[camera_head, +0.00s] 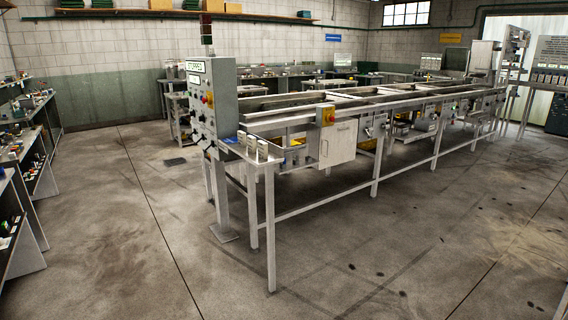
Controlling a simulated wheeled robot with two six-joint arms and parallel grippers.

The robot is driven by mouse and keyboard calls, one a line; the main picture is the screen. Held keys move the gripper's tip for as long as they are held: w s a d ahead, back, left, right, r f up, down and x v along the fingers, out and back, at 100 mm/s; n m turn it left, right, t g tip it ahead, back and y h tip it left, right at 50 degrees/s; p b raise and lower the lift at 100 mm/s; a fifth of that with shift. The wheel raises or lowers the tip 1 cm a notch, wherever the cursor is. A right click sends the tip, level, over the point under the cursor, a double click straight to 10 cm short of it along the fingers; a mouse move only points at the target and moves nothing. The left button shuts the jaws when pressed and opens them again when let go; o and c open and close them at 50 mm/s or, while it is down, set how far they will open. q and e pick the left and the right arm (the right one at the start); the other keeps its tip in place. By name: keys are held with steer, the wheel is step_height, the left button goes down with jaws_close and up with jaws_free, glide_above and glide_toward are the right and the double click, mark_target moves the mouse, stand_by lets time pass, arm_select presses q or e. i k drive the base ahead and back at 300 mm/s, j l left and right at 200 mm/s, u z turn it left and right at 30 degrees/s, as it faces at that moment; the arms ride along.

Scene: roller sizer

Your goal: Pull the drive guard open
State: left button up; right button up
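The roller sizer (375,171) is a long pale metal frame on legs, running from the middle of the view to the far right. A pale, box-like cover (338,143) hangs on its near long side, below the top rail. It looks like the drive guard and appears shut, but its handle and hinges are too small to make out. A yellow box with a red button (328,116) sits at its upper left. Neither of my grippers is in view.
A grey control cabinet (222,98) with a display reading STOPPED stands at the machine's near end. Small boxes (251,144) stand on the end shelf. Cluttered shelving (25,165) lines the left wall. The concrete floor in front is clear.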

mark_target(337, 144)
steer(key=i+l+z, duration=0.35)
steer(key=i, duration=0.15)
steer(key=i+l+z, duration=0.35)
steer(key=i, duration=0.15)
steer(key=i+z, duration=0.35)
steer(key=i, duration=2.05)
